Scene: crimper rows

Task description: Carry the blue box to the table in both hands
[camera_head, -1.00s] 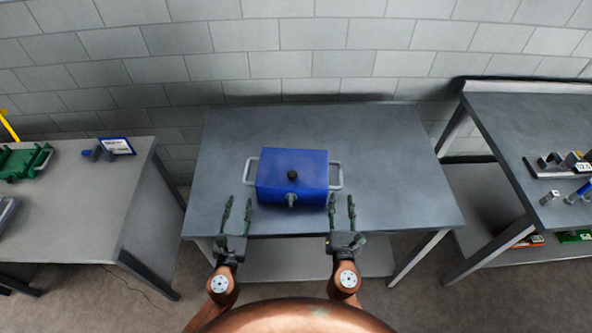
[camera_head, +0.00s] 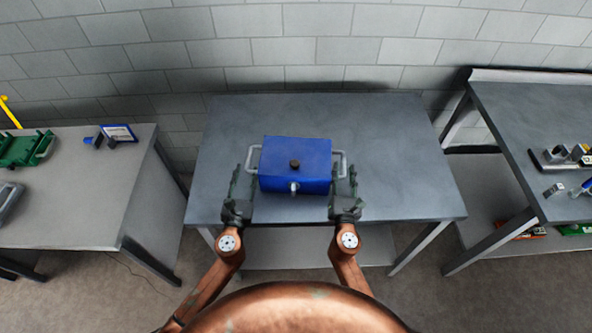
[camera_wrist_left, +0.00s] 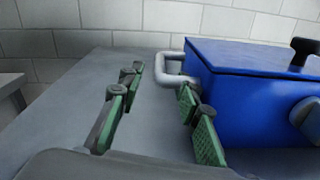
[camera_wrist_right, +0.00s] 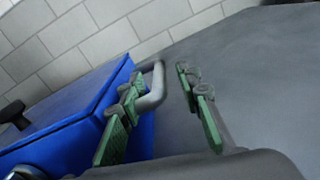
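The blue box (camera_head: 295,165) stands on the middle grey table (camera_head: 400,190), with a dark knob on its lid and a light grey handle on each side. My left gripper (camera_head: 243,172) is open at the left handle (camera_head: 250,162). In the left wrist view this handle (camera_wrist_left: 176,80) lies ahead between the finger lines, nearer the box-side finger. My right gripper (camera_head: 345,174) is open at the right handle (camera_head: 344,163). In the right wrist view that handle (camera_wrist_right: 156,88) lies between the fingers, close to the box-side finger. Neither gripper is closed on a handle.
A right table (camera_head: 530,120) holds small metal parts. A block wall stands behind. The middle table is otherwise clear around the box.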

